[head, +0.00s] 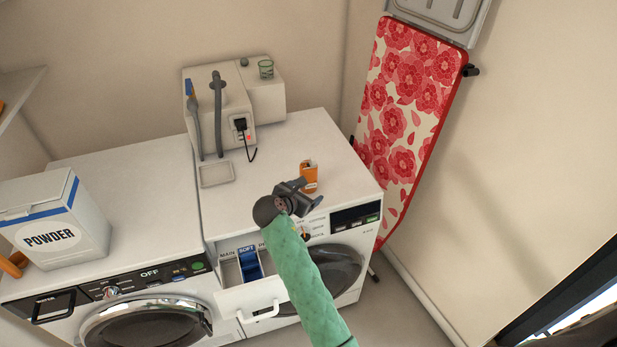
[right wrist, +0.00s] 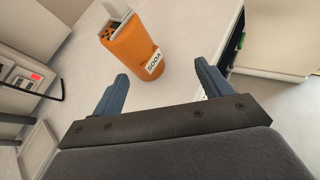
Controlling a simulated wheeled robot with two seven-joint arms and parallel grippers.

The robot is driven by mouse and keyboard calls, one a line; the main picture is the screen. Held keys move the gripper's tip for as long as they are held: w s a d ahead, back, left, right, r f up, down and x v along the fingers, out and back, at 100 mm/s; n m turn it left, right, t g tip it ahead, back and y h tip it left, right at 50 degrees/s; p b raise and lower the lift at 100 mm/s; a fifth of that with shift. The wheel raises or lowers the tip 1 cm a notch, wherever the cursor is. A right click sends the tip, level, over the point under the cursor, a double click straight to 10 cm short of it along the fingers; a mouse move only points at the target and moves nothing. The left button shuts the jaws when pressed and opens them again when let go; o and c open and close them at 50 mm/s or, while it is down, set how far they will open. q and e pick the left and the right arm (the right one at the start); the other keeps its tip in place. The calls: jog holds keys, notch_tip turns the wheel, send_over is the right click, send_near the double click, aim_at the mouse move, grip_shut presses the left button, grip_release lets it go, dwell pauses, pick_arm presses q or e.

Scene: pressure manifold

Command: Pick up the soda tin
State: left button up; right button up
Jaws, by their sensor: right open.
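The soda tin (head: 309,176) is orange and stands upright on top of the right-hand washing machine, near its front right. In the right wrist view the tin (right wrist: 135,50) shows its white "SODA" label and a pale top, ahead of the fingertips and toward the left finger. My right gripper (head: 305,193) is just in front of the tin in the head view, partly covering its lower part. In the right wrist view the gripper (right wrist: 162,78) is open, with nothing between its two fingers. My left gripper is not in view.
The right machine's detergent drawer (head: 250,270) is pulled out below my right arm. A beige appliance (head: 230,100) with hoses stands behind the tin, with a small tray (head: 216,174) before it. A powder box (head: 55,220) stands at left. A floral ironing board (head: 405,95) leans at right.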

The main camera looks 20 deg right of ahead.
aim_at(308, 175)
jog(key=shift+w+a+r+n+h, duration=0.25)
jog(key=shift+w+r+n, duration=0.15)
jog(key=shift+w+r, duration=0.15)
jog(key=shift+w+a+r+n+h, duration=0.15)
jog(key=shift+w+a+r+n, duration=0.1)
jog(key=shift+w+r+n, duration=0.25)
jog(key=shift+w+r, duration=0.1)
jog(key=shift+w, duration=0.15)
jog(key=shift+w+d, duration=0.2)
jog(key=shift+p+x, duration=0.5)
jog(key=shift+x, duration=0.45)
jog(key=shift+w+d+f+p, duration=0.2)
jog(key=shift+w+f+p, duration=0.05)
jog(key=shift+w+p, duration=0.1)
jog(key=p+x, duration=0.2)
jog(key=x, duration=0.1)
jog(key=shift+w+f, duration=0.25)
jog(key=shift+w, duration=0.05)
jog(key=shift+w+d+f, duration=0.2)
jog(key=shift+d+f, duration=0.05)
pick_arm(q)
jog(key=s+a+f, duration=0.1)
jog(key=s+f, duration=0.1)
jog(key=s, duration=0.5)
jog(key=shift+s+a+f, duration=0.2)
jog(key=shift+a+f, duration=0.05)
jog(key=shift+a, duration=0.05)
pick_arm(e)
jog(key=c, duration=1.1)
